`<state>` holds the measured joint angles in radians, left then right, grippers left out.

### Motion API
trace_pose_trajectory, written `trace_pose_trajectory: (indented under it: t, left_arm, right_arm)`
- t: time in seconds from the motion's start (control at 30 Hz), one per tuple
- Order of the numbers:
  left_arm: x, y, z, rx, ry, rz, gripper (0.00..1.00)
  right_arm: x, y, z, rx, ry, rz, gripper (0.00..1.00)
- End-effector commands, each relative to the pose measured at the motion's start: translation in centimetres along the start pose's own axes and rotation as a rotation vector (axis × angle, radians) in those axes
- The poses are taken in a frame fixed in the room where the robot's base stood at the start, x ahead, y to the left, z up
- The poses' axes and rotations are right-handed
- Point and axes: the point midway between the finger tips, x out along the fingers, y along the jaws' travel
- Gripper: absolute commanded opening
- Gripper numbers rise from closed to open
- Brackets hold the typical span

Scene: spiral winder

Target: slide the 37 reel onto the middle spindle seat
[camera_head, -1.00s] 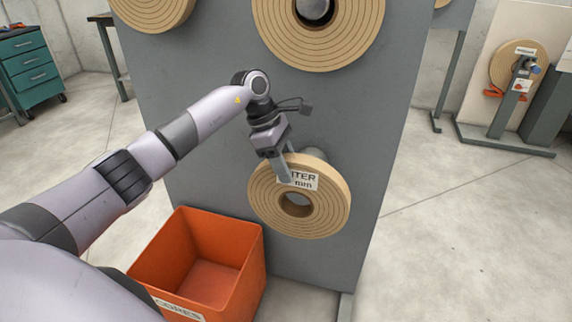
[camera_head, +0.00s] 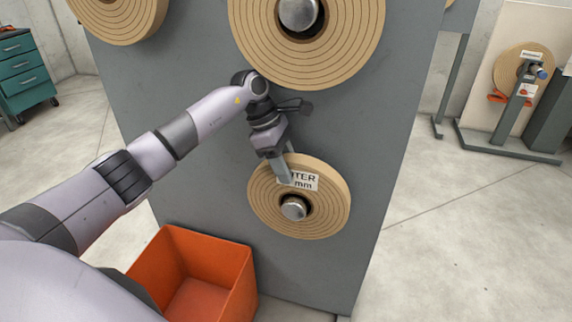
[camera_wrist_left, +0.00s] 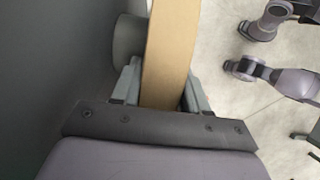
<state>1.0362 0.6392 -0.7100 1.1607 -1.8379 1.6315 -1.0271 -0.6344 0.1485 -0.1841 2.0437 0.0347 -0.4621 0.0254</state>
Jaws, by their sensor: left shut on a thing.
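The tan reel (camera_head: 327,213) with a partly covered label reading "...TER ... mm" is in front of the lower part of the grey panel. My left gripper (camera_head: 286,178) is shut on its upper rim. The rounded metal end of a spindle (camera_head: 294,208) shows inside the reel's hole, so the reel is around the spindle. In the left wrist view the reel's edge (camera_wrist_left: 166,55) is between the two fingers, and a grey cylinder (camera_wrist_left: 128,40) stands between reel and panel. Whether the reel touches its seat cannot be told. My right gripper is not seen in the head view.
The grey panel (camera_head: 180,120) carries a large reel (camera_head: 350,60) above and another (camera_head: 118,20) at upper left. An orange bin (camera_head: 225,290) stands on the floor below left. A stand with a reel (camera_head: 508,68) is at the far right.

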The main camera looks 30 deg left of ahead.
Motion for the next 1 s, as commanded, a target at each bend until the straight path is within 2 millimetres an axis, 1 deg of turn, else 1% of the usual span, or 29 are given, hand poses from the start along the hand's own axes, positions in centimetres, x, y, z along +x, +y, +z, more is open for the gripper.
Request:
trace_pose_trajectory:
  t: [0.03, 0.27, 0.7, 1.0]
  left_arm:
    - [-0.3, 0.0, 0.2, 0.002, -0.006, 0.005, 0.00]
    - [-0.4, -1.3, 0.2, 0.002, -0.006, 0.005, 0.00]
    - [-0.5, -5.4, 0.2, 0.002, -0.005, 0.005, 0.00]
    - [-0.4, -8.2, 0.2, 0.002, -0.005, 0.004, 0.00]
  right_arm:
    - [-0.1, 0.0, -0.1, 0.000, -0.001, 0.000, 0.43]
    - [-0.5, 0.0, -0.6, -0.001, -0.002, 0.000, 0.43]
    - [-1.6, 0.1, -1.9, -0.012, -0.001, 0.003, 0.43]
    - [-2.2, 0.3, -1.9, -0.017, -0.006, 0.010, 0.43]
